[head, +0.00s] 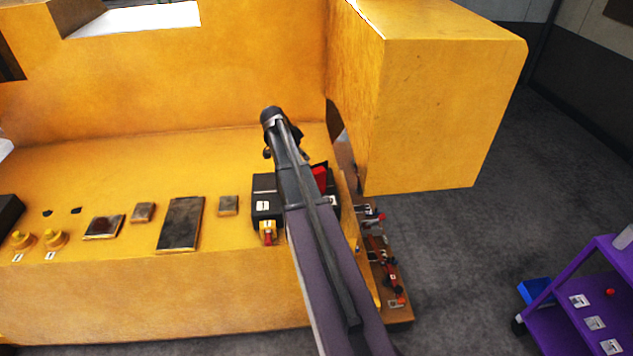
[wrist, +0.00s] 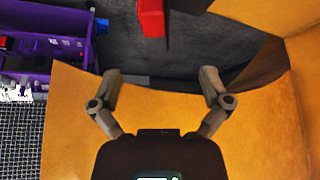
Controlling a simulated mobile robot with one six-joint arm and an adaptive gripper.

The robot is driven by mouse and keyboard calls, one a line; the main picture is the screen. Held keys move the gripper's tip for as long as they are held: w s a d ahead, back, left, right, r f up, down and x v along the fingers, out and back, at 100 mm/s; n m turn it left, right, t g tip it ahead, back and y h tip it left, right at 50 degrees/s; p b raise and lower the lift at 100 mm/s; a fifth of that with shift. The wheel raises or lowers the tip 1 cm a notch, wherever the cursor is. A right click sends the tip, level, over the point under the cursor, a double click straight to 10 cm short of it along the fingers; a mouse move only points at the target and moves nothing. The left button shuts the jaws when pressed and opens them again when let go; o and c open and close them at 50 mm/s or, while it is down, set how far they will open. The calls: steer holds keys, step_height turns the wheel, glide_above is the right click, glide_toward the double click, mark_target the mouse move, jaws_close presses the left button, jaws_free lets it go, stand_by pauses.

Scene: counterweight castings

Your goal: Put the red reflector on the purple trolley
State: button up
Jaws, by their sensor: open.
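The red reflector (head: 320,177) is a small red piece by the dark box on the yellow casting's ledge, partly hidden behind my arm in the head view. In the wrist view a red block (wrist: 151,17), likely the reflector, is cut by the top edge, beyond my fingers and apart from them. My gripper (wrist: 161,84) is open with nothing between its fingers; my arm mostly hides it in the head view. The purple trolley (head: 563,316) stands on the floor at the lower right, with white labels and a small red piece on it. It also shows at the upper left of the wrist view (wrist: 75,77).
The dark box (head: 264,184) stands near the ledge's right end. Several metal plates (head: 181,223) and yellow knobs (head: 54,238) lie to the left. A tall yellow block (head: 445,115) rises at right. A brown rack (head: 398,314) hangs beside the ledge. Grey floor separates casting and trolley.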

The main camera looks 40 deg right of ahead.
mark_target(316, 169)
steer(key=shift+b+x, duration=3.15)
steer(key=shift+x, duration=0.55)
steer(key=shift+d+f+b, duration=0.25)
steer(key=shift+f+b, duration=0.25)
steer(key=shift+f, duration=0.1)
steer(key=b+x, duration=0.2)
steer(key=x, duration=0.1)
steer(key=shift+s+b, duration=0.25)
steer(key=shift+b, duration=0.15)
steer(key=shift+b+x, duration=0.8)
steer(key=shift+x, duration=0.2)
jaws_close()
